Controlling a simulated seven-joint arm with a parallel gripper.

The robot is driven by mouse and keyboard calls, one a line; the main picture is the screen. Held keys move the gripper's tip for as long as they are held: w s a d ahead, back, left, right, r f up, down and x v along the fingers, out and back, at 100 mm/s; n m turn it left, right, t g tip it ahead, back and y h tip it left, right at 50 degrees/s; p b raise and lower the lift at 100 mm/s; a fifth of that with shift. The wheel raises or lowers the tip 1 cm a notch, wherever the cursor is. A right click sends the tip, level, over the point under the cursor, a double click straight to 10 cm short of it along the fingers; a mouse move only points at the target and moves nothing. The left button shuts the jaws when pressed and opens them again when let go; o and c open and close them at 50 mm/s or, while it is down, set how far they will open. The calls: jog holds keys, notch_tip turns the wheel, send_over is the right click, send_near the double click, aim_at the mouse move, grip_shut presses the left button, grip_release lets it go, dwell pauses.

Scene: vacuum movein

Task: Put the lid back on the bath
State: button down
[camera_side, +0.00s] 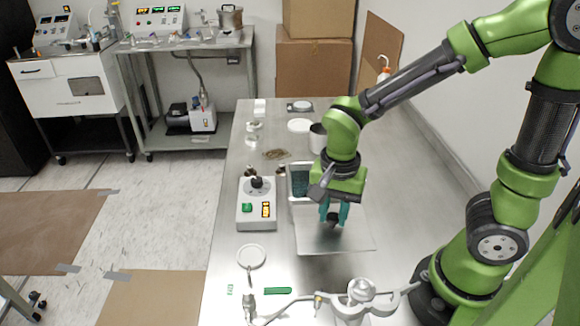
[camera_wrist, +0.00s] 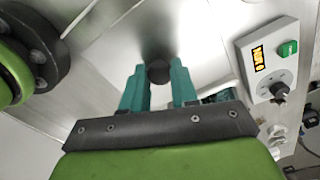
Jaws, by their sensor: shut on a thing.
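The lid (camera_side: 350,237) is a flat square grey metal plate, in front of the bath and below my gripper. In the wrist view the lid (camera_wrist: 115,62) fills the area ahead of my fingers. My gripper (camera_side: 333,219) has teal fingers; in the wrist view my gripper (camera_wrist: 158,78) is shut on the lid's round dark knob (camera_wrist: 158,72). I cannot tell whether the lid touches the table. The bath (camera_side: 298,183) is a pale box with dark teal contents, behind and left of my gripper, partly hidden by my arm.
A grey control box (camera_side: 257,207) with a dark knob and lit display stands left of the bath. A white ring (camera_side: 252,256), a green strip (camera_side: 277,291) and a pale apparatus (camera_side: 362,290) are nearer the front. A metal cup (camera_side: 318,138) stands behind. The table right of the lid is clear.

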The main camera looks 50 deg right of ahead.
jog(key=d+r+m, duration=0.1)
jog(key=d+m, duration=0.1)
jog(key=d+r+m, duration=0.2)
jog(key=shift+d+r, duration=0.2)
jog(key=shift+r, duration=0.05)
jog(key=d+m, duration=0.1)
jog(key=m, duration=0.2)
jog(key=s+d+r+m, duration=0.1)
jog(key=m, duration=0.2)
jog(key=s+d+r+m, duration=0.1)
jog(key=d+m, duration=0.1)
jog(key=m, duration=0.1)
jog(key=shift+s, duration=0.1)
jog(key=shift+w+d+f+m, duration=0.25)
jog(key=shift+w+f+m, duration=0.6)
jog(key=shift+w, duration=1.65)
jog(key=shift+w+d+f+m, duration=0.25)
jog(key=shift+w+f+m, duration=0.65)
jog(key=shift+w, duration=1.55)
jog(key=shift+w+d+f+m, duration=0.25)
jog(key=shift+w+f+m, duration=0.6)
jog(key=shift+w, duration=1.65)
jog(key=shift+f, duration=0.2)
jog(key=c, duration=0.9)
grip_release()
jog(key=shift+o, duration=0.2)
